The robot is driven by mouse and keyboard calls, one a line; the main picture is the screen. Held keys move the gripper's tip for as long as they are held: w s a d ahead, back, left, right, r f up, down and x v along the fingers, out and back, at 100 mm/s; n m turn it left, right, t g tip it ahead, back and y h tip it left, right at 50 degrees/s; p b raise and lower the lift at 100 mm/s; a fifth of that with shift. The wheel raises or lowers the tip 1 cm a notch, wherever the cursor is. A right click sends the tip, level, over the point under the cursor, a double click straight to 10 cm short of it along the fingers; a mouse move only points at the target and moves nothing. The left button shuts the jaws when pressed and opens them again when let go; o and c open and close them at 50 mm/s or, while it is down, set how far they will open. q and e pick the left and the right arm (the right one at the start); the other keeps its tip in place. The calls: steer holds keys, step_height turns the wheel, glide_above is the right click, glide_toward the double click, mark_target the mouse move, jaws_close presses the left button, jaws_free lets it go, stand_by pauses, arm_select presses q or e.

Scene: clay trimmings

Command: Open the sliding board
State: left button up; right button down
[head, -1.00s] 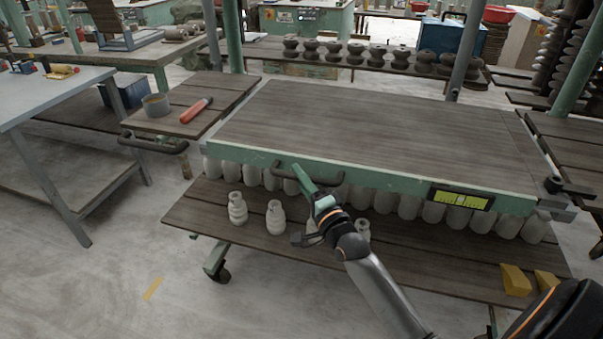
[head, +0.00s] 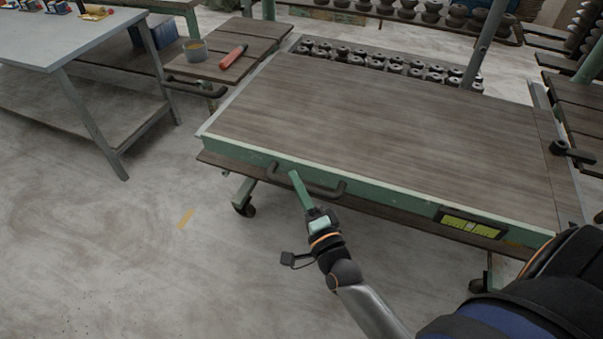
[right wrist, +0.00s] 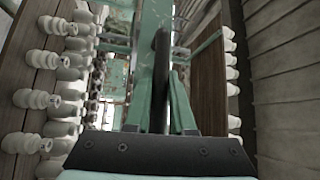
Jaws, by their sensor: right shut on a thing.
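The sliding board (head: 350,125) is a wide brown wooden top with a green front edge. It is pulled toward me, and a gap behind it shows rows of grey insulators (head: 380,61). A dark bar handle (head: 325,190) is fixed to the green front edge. My right gripper (head: 296,178) is shut on the left part of this handle. In the right wrist view the dark handle (right wrist: 161,75) runs between the green fingers (right wrist: 163,105). My left gripper is not in view.
A grey metal table (head: 60,40) stands at the left. A side shelf with a tin (head: 195,50) and a red-handled tool (head: 233,57) is behind the board's left end. A black clamp lever (head: 572,151) sits at the right. Open concrete floor lies front left.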

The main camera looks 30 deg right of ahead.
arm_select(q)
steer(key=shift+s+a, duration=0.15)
arm_select(e)
steer(key=shift+s+a, duration=0.3)
steer(key=shift+a, duration=0.05)
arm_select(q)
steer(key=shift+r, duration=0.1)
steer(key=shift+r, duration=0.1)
arm_select(e)
steer(key=c, duration=0.8)
jaws_free()
steer(key=shift+o, duration=0.2)
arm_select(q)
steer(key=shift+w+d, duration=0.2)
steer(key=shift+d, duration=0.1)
arm_select(e)
steer(key=s+f, duration=0.1)
steer(key=s, duration=0.6)
steer(key=shift+s+a, duration=0.2)
steer(key=shift+a, duration=0.05)
